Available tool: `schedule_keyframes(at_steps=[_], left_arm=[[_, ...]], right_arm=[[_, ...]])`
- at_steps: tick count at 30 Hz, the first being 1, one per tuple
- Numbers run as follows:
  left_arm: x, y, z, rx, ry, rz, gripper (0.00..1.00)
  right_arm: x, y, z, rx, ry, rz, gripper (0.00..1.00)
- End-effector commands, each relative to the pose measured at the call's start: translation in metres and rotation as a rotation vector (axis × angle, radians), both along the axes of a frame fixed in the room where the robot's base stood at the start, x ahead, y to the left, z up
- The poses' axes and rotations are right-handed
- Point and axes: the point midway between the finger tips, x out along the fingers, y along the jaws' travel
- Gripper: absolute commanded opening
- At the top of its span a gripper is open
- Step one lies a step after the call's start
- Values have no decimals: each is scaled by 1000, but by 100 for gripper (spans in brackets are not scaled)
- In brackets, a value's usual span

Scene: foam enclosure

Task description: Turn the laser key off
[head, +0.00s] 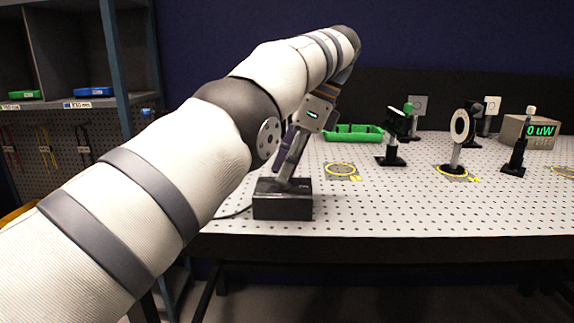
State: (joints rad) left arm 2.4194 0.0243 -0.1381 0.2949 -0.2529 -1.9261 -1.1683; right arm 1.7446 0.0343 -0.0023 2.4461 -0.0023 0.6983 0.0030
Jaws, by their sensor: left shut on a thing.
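A dark box (283,206) sits at the near left edge of the perforated table, with a cable running from its left side. My left gripper (284,181) comes down from above, with its fingertips at the top of the box. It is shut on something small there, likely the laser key. The key itself is hidden by the fingers, so I cannot tell which way it is turned. A power display (540,131) at the back right reads 0 uW in green. My right gripper is not in view.
Behind the box on the table (400,215) are a green tray (353,132), a dark optic mount (394,140), a round white target on a post (459,128) and a black post (517,150). Shelves (80,60) stand at the left. The table's front middle is clear.

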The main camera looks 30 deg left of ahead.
Motion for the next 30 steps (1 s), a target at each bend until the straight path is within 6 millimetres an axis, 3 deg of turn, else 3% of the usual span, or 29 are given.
schedule_keyframes(at_steps=[2, 3, 5, 20, 26, 30], left_arm=[[-1, 0, -1, -1, 4, 1, 0], [-1, 0, -1, -1, 4, 1, 36], [-1, 0, -1, -1, 3, 0, 47], [-3, -1, 6, -1, -1, -69, 47], [-6, -1, 16, 2, -16, -347, 47], [-9, -1, 20, 7, -23, -658, 47]], right_arm=[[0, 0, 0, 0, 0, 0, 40], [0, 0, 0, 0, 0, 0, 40], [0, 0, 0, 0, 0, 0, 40], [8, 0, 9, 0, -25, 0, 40], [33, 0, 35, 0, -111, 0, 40], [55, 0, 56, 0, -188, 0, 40]])
